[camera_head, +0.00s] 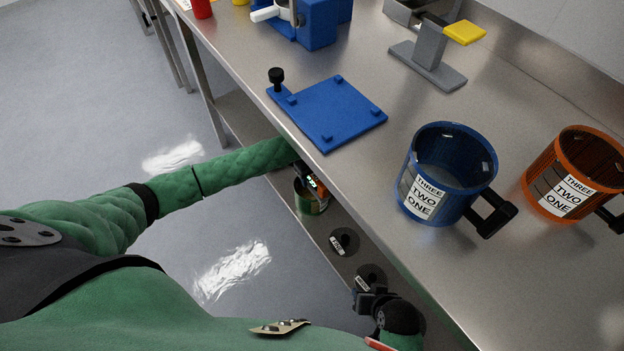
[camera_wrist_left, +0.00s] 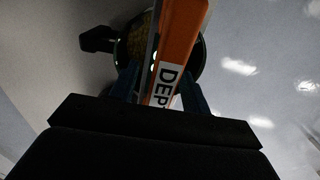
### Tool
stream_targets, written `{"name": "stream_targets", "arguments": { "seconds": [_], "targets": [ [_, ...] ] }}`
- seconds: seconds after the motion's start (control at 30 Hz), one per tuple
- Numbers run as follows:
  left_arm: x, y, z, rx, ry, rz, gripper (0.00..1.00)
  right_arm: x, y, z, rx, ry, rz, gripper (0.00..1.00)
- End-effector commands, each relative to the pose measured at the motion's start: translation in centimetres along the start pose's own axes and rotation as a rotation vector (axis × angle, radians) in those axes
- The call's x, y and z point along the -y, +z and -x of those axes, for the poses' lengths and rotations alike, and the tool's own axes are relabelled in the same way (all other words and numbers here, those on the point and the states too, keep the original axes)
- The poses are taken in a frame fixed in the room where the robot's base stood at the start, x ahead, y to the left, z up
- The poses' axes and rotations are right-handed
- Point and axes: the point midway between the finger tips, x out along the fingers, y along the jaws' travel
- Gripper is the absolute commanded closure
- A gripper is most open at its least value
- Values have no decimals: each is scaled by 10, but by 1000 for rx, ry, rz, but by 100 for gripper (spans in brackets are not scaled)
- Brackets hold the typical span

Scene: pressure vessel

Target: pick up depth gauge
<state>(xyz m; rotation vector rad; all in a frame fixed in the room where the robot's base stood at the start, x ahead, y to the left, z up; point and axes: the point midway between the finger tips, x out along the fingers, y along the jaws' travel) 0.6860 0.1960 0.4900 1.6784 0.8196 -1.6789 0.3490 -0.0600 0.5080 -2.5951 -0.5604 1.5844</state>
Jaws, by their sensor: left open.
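The depth gauge (camera_wrist_left: 177,50) is an orange bar with a white label reading "DEP" in the left wrist view. It stands up out of a dark round cup (camera_wrist_left: 135,40) with a black handle. My left gripper (camera_wrist_left: 160,90) is open, its two dark fingers on either side of the gauge. In the head view, my left gripper (camera_head: 313,184) is below the bench edge at a green cup (camera_head: 308,200) on the lower shelf. The gauge is mostly hidden there. My right gripper (camera_head: 368,298) is low by the bench, its fingers unclear.
The steel bench edge overhangs my left forearm. On the bench are a blue plate (camera_head: 328,112), a blue cup (camera_head: 440,175), an orange cup (camera_head: 572,172) and a grey stand (camera_head: 430,60). Black discs (camera_head: 344,241) lie on the lower shelf (camera_head: 322,232).

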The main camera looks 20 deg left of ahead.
Motion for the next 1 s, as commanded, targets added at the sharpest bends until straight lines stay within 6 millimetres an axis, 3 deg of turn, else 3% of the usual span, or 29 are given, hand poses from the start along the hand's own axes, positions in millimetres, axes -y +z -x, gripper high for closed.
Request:
{"name": "stream_targets", "arguments": {
  "seconds": [0.27,0.5,0.77,1.0],
  "targets": [
    [0,0,-3,0,0,0,53,0,0,0,1,-1,0,64],
    [0,0,-3,0,1,0,93,0,1,0,2,0,0,64],
    [0,0,1,0,1,0,93,0,1,0,2,0,0,64],
    [-1,0,35,0,3,0,93,-1,1,-2,-3,1,0,64]
  ]
}}
